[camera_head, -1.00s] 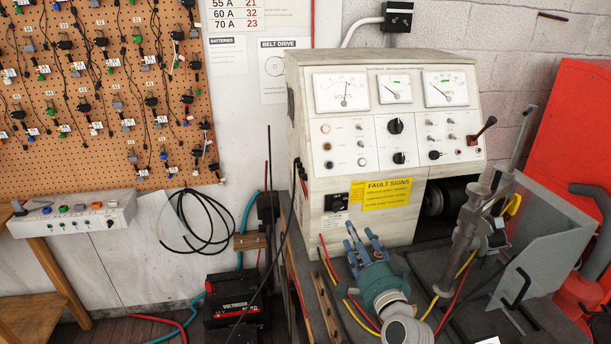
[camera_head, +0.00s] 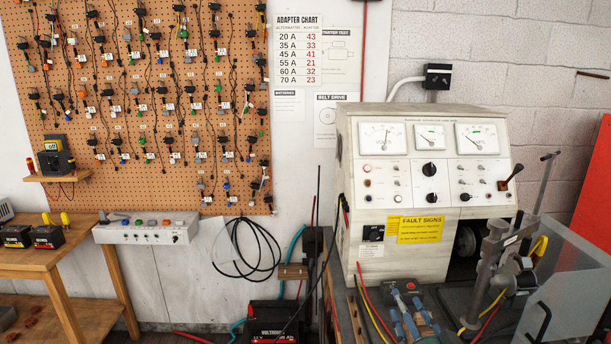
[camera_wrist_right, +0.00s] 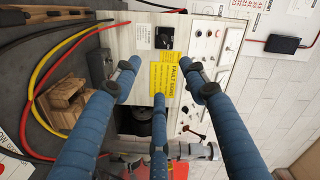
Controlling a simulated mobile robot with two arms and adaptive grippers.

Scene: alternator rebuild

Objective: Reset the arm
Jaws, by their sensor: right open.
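My right gripper (camera_head: 408,308) shows at the bottom of the head view, its blue fingers over the dark bench top in front of the cream test machine (camera_head: 375,150). In the right wrist view its three blue fingers (camera_wrist_right: 158,78) are spread apart with nothing between them. They point toward the machine's front and its yellow fault signs label (camera_wrist_right: 168,78), which also shows in the head view (camera_head: 420,229). My left gripper is in neither view.
A grey metal clamp post (camera_head: 490,270) and clear shield (camera_head: 570,290) stand right of my gripper. Red and yellow cables (camera_head: 372,305) run on its left. A wooden block (camera_wrist_right: 68,100) lies nearby. A workbench with batteries (camera_head: 48,237) stands at the far left.

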